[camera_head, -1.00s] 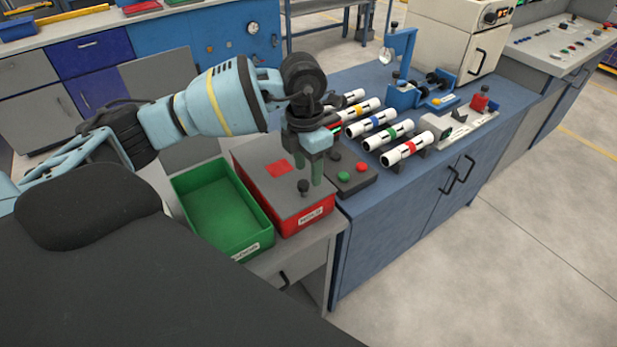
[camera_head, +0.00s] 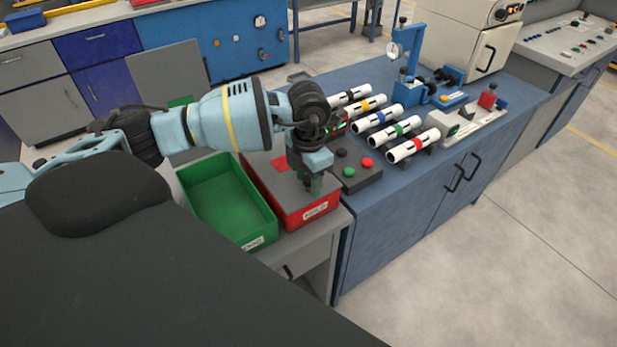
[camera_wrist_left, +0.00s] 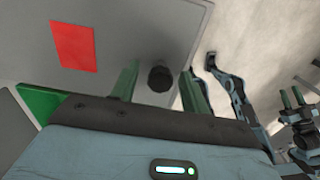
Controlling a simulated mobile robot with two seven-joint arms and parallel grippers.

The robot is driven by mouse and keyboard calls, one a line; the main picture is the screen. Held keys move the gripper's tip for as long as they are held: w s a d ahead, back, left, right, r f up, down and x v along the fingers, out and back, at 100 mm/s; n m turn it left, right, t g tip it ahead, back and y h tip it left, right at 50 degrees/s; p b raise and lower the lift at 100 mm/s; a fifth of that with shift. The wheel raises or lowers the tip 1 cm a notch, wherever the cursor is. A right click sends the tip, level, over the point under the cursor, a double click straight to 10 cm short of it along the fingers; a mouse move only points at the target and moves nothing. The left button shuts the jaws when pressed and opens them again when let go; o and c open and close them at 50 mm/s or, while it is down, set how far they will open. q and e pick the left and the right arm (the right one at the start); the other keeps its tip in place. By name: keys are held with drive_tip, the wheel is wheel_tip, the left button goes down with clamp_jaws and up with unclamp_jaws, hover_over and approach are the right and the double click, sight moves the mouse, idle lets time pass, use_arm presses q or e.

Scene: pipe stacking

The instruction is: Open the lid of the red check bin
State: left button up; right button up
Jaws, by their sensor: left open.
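The red check bin (camera_head: 318,217) stands on a grey cabinet, with its flat grey lid (camera_head: 262,172) shut on top. A red square (camera_wrist_left: 74,46) marks the lid in the left wrist view. The lid's black knob (camera_wrist_left: 160,78) shows in the wrist view between the two green fingers of my left gripper (camera_wrist_left: 158,88). In the head view my left gripper (camera_head: 310,182) points down over the lid's near part and hides the knob. It is open; I cannot tell whether a finger touches the knob. My right gripper (camera_wrist_left: 295,105) seems to show at the wrist view's right edge.
An open, empty green bin (camera_head: 225,195) stands left of the red bin. A button box (camera_head: 356,170) with red and green buttons stands to its right. Several banded white pipes (camera_head: 413,145) lie on racks on the blue bench (camera_head: 400,200).

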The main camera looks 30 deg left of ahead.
use_arm(q)
drive_tip(key=shift+f, duration=0.1)
drive_tip(key=shift+c, duration=0.8)
clamp_jaws()
